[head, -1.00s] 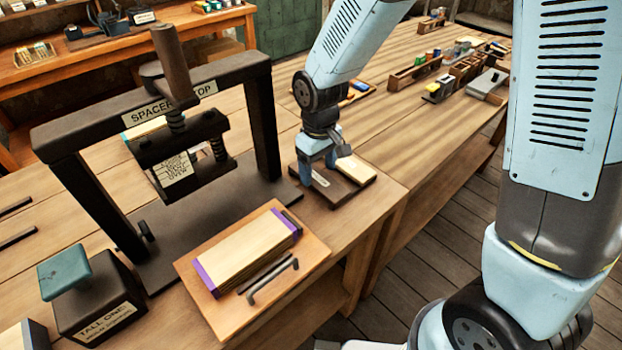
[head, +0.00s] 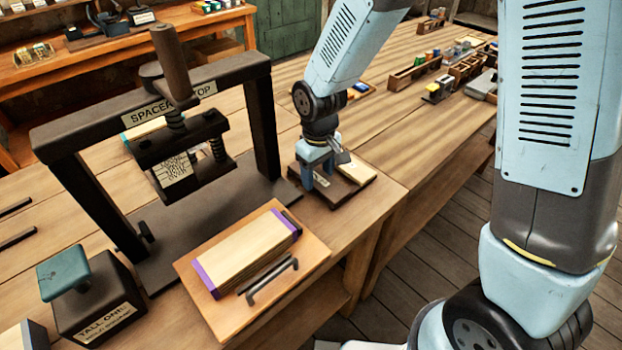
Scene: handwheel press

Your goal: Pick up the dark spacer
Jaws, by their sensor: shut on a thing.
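My gripper (head: 319,177) points down over a low dark tray (head: 342,201) at the right end of the near bench. Its fingers are closed on the dark spacer (head: 320,171), which is mostly hidden between them. I cannot tell whether the spacer still touches the tray. A pale block (head: 360,173) lies on the tray's right side, beside the gripper. A small label shows by the fingers.
A dark box (head: 95,300) with a teal-topped knob is at lower left.

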